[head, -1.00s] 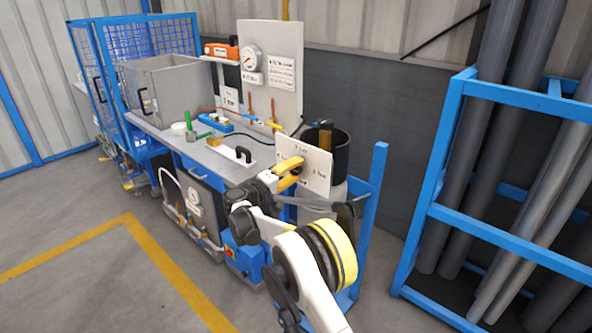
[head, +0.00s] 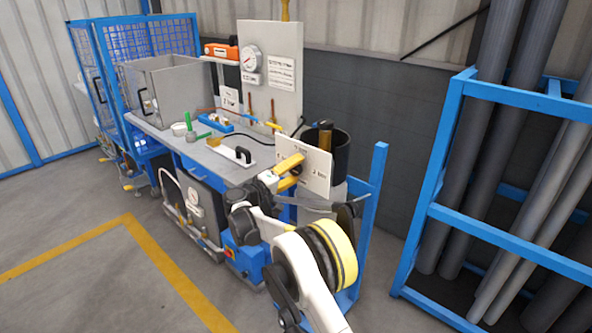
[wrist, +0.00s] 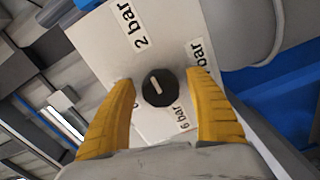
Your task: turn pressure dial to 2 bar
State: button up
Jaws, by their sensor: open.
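The pressure dial (wrist: 160,88) is a round black knob with a white pointer mark, on a pale panel (wrist: 110,62) that also shows in the head view (head: 319,172). In the wrist view its mark slants up and left, roughly toward the "2 bar" label (wrist: 133,25). A "6 bar" label (wrist: 182,118) is below right; labels at left and right are partly hidden by fingers. My gripper (wrist: 165,82) is open, its yellow fingers on either side of the knob with visible gaps. In the head view my gripper (head: 289,172) is at the panel's left part and covers the dial.
A dark bin (head: 340,155) stands behind the panel. The workbench (head: 200,150) with a handled plate (head: 232,152) and gauge board (head: 270,70) is to the left. A blue rack (head: 440,150) of grey pipes is at right. Floor at the front left is clear.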

jog(key=v, duration=1.2)
jog(key=d+r+m+g+y, duration=0.1)
jog(key=d+r+g, duration=0.15)
jog(key=d, duration=0.35)
jog(key=d+r+g, duration=0.1)
jog(key=d+r, duration=0.3)
jog(key=d, duration=0.2)
jog(key=s+d+r+m+g+y, duration=0.1)
jog(key=s+d+r+y, duration=0.1)
jog(key=s+d, duration=0.4)
jog(key=s+d+r+m+g+y, duration=0.1)
jog(key=s+d+r+g, duration=0.2)
jog(key=d, duration=0.4)
jog(key=s+d+f+m+y, duration=0.1)
jog(key=s+d+f+y, duration=0.1)
jog(key=s, duration=0.8)
jog(key=s+d+f+m+y, duration=0.2)
jog(key=s, duration=0.9)
jog(key=s+d+f+m+y, duration=0.1)
jog(key=s+d+f+y, duration=0.1)
jog(key=s, duration=0.9)
jog(key=shift+d+f+y, duration=0.2)
jog(key=shift+d+y, duration=0.3)
jog(key=shift+t, duration=0.25)
